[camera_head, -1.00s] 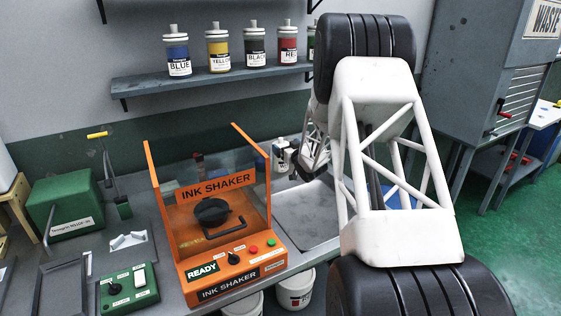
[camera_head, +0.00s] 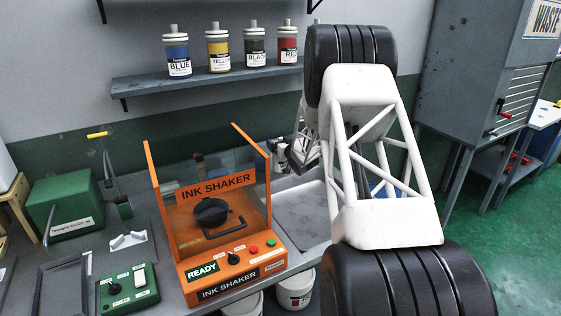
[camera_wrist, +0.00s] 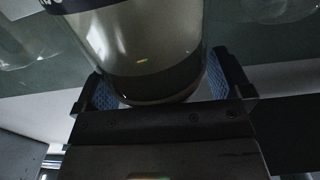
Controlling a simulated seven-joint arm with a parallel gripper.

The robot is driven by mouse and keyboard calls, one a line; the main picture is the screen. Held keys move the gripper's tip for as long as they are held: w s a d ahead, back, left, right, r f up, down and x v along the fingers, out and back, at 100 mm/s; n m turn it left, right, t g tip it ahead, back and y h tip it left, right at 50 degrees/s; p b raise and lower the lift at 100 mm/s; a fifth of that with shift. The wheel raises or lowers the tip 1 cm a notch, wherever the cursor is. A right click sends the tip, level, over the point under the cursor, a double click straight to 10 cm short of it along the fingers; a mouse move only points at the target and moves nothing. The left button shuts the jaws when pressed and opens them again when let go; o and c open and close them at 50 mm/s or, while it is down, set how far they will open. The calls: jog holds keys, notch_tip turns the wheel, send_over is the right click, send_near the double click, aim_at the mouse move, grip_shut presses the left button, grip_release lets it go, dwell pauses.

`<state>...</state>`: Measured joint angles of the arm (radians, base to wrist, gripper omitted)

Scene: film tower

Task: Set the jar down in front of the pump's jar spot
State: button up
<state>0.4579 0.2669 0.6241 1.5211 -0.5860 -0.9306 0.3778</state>
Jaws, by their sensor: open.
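A clear jar (camera_wrist: 140,50) with a dark band at its base fills the top middle of the wrist view. My gripper (camera_wrist: 160,92) has its two blue-padded fingers apart, one on each side of the jar's lower end. I cannot tell whether the pads touch it. In the head view my gripper (camera_head: 300,158) is mostly hidden by my own arm, behind and right of the ink shaker. A small pale jar-like shape (camera_head: 279,150) shows beside it there, partly covered. I cannot make out the pump or its jar spot.
The orange ink shaker (camera_head: 218,268) stands on the counter, left of the sink (camera_head: 302,214). A shelf (camera_head: 145,86) above holds several ink jars. A green box (camera_head: 66,200) and green control panel (camera_head: 128,290) are at left. The grey waste cabinet (camera_head: 480,75) is at right.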

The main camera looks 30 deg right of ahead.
aim_at(281, 138)
dwell(0.4)
jog(key=c, duration=1.6)
jog(key=shift+r, duration=0.1)
jog(key=shift+r, duration=0.15)
jog(key=shift+r, duration=1.5)
jog(key=shift+s+r, duration=0.15)
jog(key=s+a, duration=0.2)
jog(key=s, duration=0.3)
jog(key=s+a+r, duration=0.1)
jog(key=s+a, duration=0.1)
jog(key=s, duration=0.2)
jog(key=s+a, duration=0.1)
jog(key=s, duration=0.4)
jog(key=shift+s+a+r, duration=0.15)
jog(key=shift+s+a, duration=0.15)
jog(key=shift+a, duration=0.1)
